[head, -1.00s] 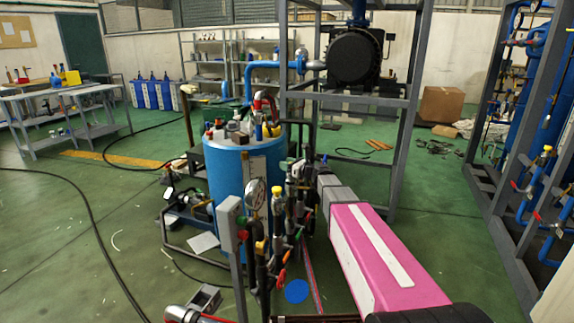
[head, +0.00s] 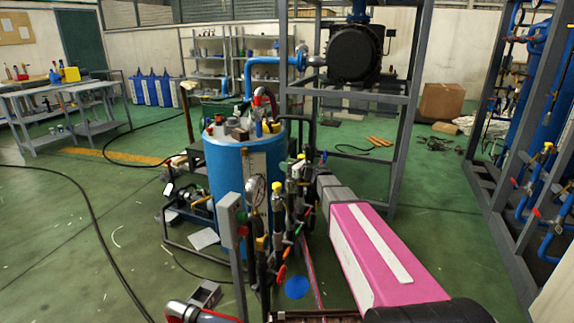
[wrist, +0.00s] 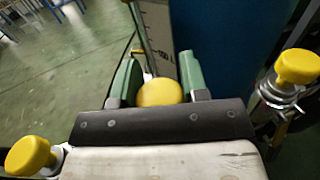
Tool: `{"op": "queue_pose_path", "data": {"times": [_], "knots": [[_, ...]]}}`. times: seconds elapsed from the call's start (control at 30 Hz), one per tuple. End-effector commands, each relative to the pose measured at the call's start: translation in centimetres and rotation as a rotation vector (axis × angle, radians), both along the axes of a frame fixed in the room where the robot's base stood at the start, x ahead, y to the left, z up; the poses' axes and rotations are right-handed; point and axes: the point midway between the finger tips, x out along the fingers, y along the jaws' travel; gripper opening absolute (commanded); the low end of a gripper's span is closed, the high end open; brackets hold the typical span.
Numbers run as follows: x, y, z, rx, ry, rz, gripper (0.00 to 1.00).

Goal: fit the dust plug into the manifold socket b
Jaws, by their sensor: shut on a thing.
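The dust plug appears to be the round yellow cap (wrist: 160,92) in the wrist view, between the green fingers of my gripper (wrist: 158,74). The gripper is shut on it. The lower part of the plug is hidden behind the dark gripper body. In the head view the manifold (head: 280,222) is a dark upright cluster of valves and pipes in front of the blue drum. My pink arm reaches towards it from the lower right, and the fingers are too small to make out there. I cannot tell which opening is socket b.
In the wrist view, yellow-capped fittings stand right (wrist: 297,67) and lower left (wrist: 28,155) of my gripper. A blue drum (head: 235,175) stands close behind the manifold. A grey post box (head: 231,218) and a pressure gauge (head: 255,190) crowd its left. Green floor is open farther left.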

Motion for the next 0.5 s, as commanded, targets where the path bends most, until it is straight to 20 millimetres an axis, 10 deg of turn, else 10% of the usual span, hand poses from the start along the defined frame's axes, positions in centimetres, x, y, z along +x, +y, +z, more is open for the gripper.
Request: {"op": "queue_pose_path", "data": {"times": [0.5], "knots": [[0.0,0.0,-1.2,0.001,0.001,0.0,0.13]]}}
